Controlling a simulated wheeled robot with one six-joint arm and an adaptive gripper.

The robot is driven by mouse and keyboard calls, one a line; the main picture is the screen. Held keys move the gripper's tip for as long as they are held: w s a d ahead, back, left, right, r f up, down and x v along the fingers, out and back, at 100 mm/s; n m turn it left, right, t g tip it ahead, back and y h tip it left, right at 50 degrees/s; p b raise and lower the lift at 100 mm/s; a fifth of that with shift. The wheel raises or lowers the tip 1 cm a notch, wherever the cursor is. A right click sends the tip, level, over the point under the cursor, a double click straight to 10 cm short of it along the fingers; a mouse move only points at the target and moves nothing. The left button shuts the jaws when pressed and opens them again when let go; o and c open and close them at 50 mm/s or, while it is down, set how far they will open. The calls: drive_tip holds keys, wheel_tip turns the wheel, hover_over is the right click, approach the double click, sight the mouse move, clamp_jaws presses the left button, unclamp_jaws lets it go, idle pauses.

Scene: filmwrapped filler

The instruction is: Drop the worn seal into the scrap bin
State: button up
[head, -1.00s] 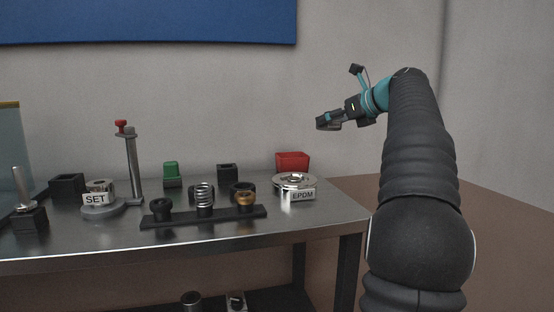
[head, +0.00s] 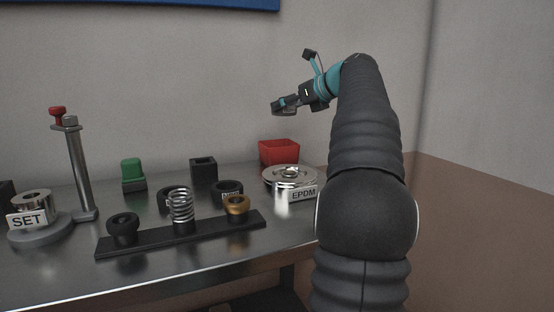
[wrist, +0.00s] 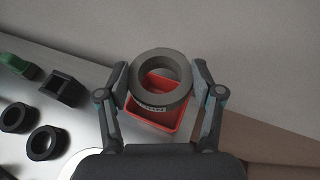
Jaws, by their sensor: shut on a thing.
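The worn seal, a dark grey ring (wrist: 160,54), is held between the two fingers of my gripper (wrist: 160,76) in the wrist view. A small pale label shows at the ring's lower edge. The red scrap bin (wrist: 158,121) lies below and behind the ring in the wrist view, partly hidden by it. In the head view my gripper (head: 285,105) is in the air, higher than the red bin (head: 279,152) at the back right of the bench. The ring is hard to make out there.
A round metal dish with an EPDM sign (head: 303,194) stands in front of the bin. A black rack (head: 180,235) holds a black ring, a spring and a brass-coloured ring. Other black rings, a black box (head: 203,170), a green-topped block (head: 133,174) and a metal post (head: 79,170) stand leftward.

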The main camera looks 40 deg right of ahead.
sight(293, 114)
wheel_tip(293, 114, down, 4)
drive_tip(key=b, duration=0.3)
drive_tip(key=shift+r, duration=0.25)
drive_tip(key=o, duration=1.2)
drive_tip(key=shift+s, duration=0.1)
drive_tip(key=v, duration=1.2)
drive_tip(key=shift+r, duration=0.1)
